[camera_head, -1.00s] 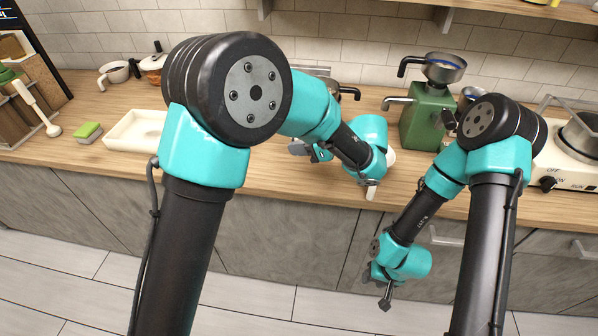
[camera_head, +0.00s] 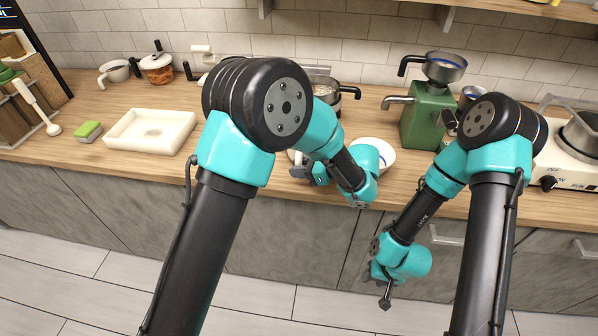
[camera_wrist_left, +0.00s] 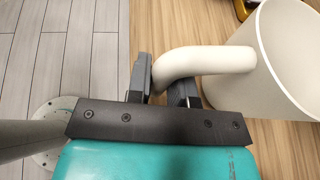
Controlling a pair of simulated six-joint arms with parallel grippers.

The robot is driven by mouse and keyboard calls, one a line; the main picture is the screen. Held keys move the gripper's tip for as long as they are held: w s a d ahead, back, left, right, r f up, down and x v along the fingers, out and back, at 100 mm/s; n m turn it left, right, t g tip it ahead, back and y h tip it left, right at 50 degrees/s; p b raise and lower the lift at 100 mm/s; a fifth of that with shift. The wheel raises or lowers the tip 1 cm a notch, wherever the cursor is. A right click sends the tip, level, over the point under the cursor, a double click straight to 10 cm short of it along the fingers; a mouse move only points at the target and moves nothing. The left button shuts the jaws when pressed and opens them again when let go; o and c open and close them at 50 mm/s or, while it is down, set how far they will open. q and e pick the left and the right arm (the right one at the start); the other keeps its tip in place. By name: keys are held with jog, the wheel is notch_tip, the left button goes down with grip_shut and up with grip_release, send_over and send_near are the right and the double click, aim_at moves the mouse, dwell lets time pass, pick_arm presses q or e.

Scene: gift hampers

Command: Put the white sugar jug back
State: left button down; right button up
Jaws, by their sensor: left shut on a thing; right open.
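The white jug (camera_wrist_left: 292,55) shows in the left wrist view at the upper right, with its thick curved handle (camera_wrist_left: 205,60) reaching toward my left gripper (camera_wrist_left: 163,88). The gripper's dark fingers are shut on this handle, one on each side. Wood counter lies beyond the jug, and grey floor is at the left. In the head view my left gripper (camera_head: 305,170) is near the counter's front edge, and my arm hides most of the jug. My right gripper (camera_head: 385,293) hangs open and empty in front of the cabinets, below the counter.
A white bowl (camera_head: 380,148) stands just right of my left gripper, partly behind my arm. A green grinder (camera_head: 428,118) and a pan (camera_head: 349,92) stand behind. An empty-looking white tray (camera_head: 130,143), a sponge (camera_head: 88,131) and a lidded pot (camera_head: 157,68) are at the left.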

pick_arm(q)
jog(key=shift+f, duration=1)
jog(key=c, duration=1)
grip_release()
